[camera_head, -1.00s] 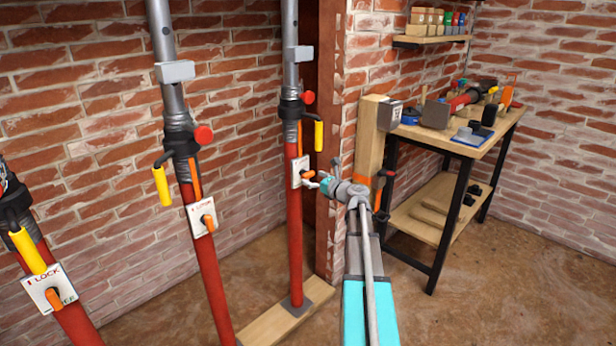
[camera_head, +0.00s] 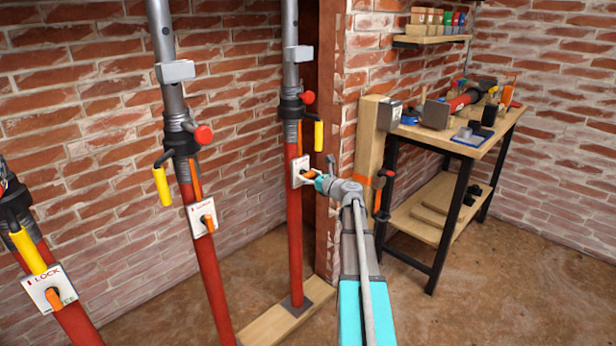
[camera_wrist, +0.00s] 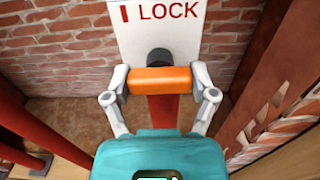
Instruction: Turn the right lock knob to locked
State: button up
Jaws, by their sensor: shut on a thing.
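The right lock knob (camera_head: 309,174) is an orange handle on a white plate (camera_head: 297,168), fixed to the rightmost red post (camera_head: 294,235). In the wrist view the orange knob (camera_wrist: 160,82) lies crosswise under the word LOCK on its plate (camera_wrist: 165,35). My gripper (camera_head: 313,177) has reached the knob. In the wrist view its grey fingers (camera_wrist: 161,77) are shut on the knob's two ends. The middle post's knob (camera_head: 208,223) and the left post's knob (camera_head: 53,298) hang more downward.
A yellow lever (camera_head: 319,135) and a red knob (camera_head: 308,97) sit above the plate on the right post. A brick pillar (camera_head: 330,200) stands close behind my gripper. A workbench (camera_head: 465,150) with tools stands at the right. The floor in front is open.

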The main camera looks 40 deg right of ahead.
jog(key=shift+c, duration=0.4)
jog(key=shift+n, duration=0.3)
jog(key=n, duration=0.3)
jog(key=shift+n, duration=0.4)
jog(key=n, duration=0.4)
jog(key=shift+n, duration=0.3)
jog(key=n, duration=0.4)
jog(key=shift+n, duration=2.6)
